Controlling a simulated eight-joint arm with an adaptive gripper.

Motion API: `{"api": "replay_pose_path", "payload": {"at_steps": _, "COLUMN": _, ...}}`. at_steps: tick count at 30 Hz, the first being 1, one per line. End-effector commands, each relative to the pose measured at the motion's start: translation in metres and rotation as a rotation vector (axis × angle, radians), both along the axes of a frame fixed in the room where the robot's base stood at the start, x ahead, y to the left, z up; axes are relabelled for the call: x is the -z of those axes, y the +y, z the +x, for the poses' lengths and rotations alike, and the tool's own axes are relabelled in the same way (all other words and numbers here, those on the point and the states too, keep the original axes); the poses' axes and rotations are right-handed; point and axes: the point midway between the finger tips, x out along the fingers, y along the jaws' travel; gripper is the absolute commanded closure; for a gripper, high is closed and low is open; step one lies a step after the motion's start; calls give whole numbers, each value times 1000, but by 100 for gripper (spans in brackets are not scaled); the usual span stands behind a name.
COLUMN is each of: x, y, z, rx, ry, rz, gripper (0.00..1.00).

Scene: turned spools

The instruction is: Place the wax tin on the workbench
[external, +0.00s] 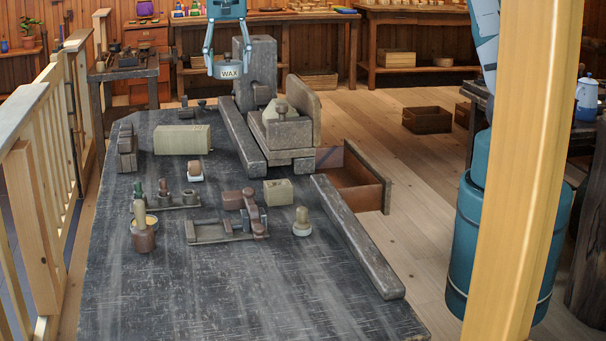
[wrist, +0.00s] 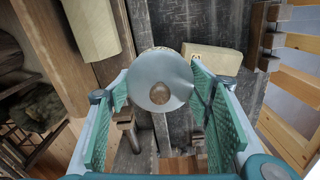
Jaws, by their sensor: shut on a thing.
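The wax tin (external: 228,70) is a small round pale tin with "WAX" on its side. My gripper (external: 227,62) is shut on it and holds it in the air above the far end of the workbench (external: 300,290). In the wrist view the tin's round grey face (wrist: 160,95) sits between my two green finger pads (wrist: 162,105), with a brown spot on it. The workbench is a dark, worn wooden top; part of it shows behind the tin in the wrist view.
On the workbench stand a pale block (external: 182,139), a clamp-like wooden tool (external: 230,219), a knobbed piece (external: 301,222) and a small block (external: 278,192). A long beam (external: 358,238) lies along the right edge. A drawer (external: 352,180) stands open. The front of the bench is clear.

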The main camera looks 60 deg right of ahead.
Motion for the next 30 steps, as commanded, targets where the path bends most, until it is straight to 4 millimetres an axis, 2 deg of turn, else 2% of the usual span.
{"api": "replay_pose_path", "payload": {"at_steps": 1, "x": -1, "y": 17, "z": 1, "rx": -21, "ry": 0, "rz": 0, "gripper": 72}}
{"api": "replay_pose_path", "payload": {"at_steps": 3, "x": -1, "y": 37, "z": 3, "rx": -47, "ry": 0, "rz": 0, "gripper": 72}}
{"api": "replay_pose_path", "payload": {"at_steps": 17, "x": -2, "y": 169, "z": 0, "rx": -213, "ry": 0, "rz": 0, "gripper": 72}}
{"api": "replay_pose_path", "payload": {"at_steps": 30, "x": -2, "y": 297, "z": -25, "rx": -372, "ry": 0, "rz": 0, "gripper": 72}}
